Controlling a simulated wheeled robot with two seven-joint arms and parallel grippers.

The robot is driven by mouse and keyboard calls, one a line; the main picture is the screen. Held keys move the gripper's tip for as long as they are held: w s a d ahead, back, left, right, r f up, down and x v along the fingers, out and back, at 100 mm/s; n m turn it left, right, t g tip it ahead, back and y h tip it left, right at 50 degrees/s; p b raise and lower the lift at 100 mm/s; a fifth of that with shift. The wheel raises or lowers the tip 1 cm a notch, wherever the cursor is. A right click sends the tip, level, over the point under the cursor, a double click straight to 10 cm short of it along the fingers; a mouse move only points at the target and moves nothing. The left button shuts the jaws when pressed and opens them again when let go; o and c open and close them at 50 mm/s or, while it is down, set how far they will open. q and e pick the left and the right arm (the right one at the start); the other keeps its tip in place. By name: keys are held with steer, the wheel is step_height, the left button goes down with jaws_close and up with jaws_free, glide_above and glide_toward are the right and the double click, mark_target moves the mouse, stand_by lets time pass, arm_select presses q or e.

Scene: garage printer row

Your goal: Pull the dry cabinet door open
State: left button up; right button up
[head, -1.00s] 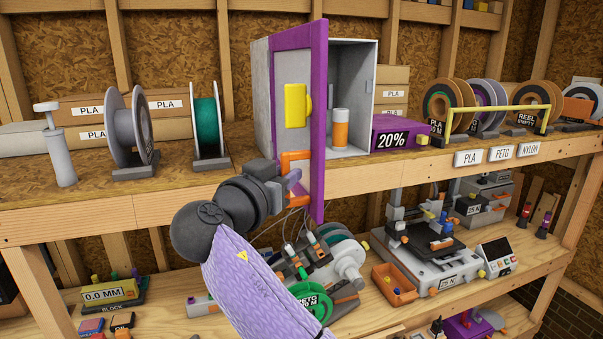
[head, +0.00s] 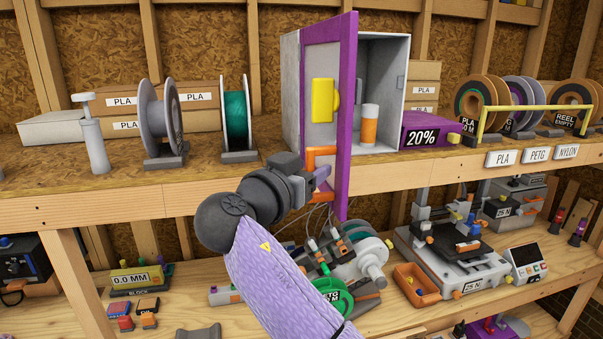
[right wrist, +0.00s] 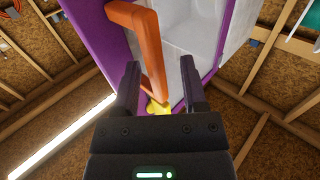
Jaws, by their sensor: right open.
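The dry cabinet (head: 292,88) is a grey box on the upper shelf. Its purple-framed door (head: 346,110) stands swung open toward me, and the inside shows to the right of it. The door's outer face carries a yellow block (head: 323,100) and, low down, an orange handle (head: 322,152). My right gripper (head: 320,180) is at this handle, with its jaws open. In the right wrist view, part of the orange handle (right wrist: 150,48) shows between and beyond the two spread fingers (right wrist: 160,78); I cannot tell whether they touch it. My left gripper is out of view.
An orange-and-white canister (head: 370,125) stands inside the cabinet. A purple 20% box (head: 428,130) sits right of it, and a green spool (head: 236,118) stands to the left. Below, a printer (head: 465,255) and other machines crowd the lower shelf. The shelf's front edge (head: 130,207) runs under my arm.

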steer(key=b+v, duration=0.3)
steer(key=v, duration=0.6)
steer(key=shift+s+a, duration=0.2)
